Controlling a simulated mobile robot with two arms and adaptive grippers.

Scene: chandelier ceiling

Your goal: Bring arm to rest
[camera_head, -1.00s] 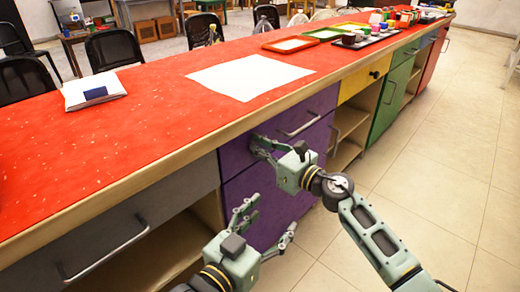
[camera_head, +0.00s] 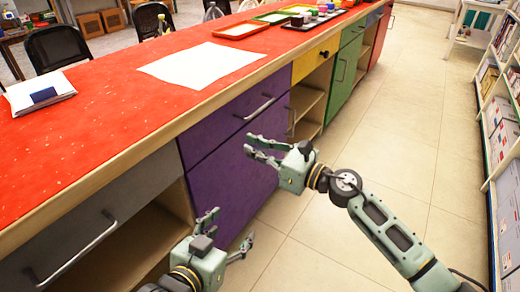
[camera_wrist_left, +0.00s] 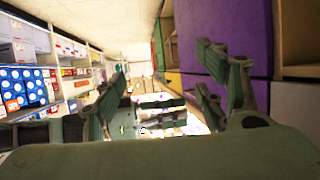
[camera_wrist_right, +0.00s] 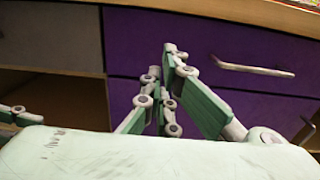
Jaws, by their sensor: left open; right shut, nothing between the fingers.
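My left gripper (camera_head: 228,232) is at the lower middle of the head view, in front of the counter's cabinets. Its fingers are spread apart and empty, and they also show wide apart in the left wrist view (camera_wrist_left: 165,85). My right gripper (camera_head: 248,146) is higher and further right, in front of the purple drawers (camera_head: 225,168). Its fingers are close together with nothing between them. In the right wrist view its fingertips (camera_wrist_right: 160,72) meet in front of the purple drawer fronts. My right arm reaches in from the lower right.
The long red counter (camera_head: 105,125) runs along the left, with a white sheet (camera_head: 200,63) and a folded white item (camera_head: 40,92) on it. Drawer handles (camera_head: 75,250) stick out below. Clear tiled floor (camera_head: 400,150) lies to the right, with a shelf (camera_head: 503,150) at the far right.

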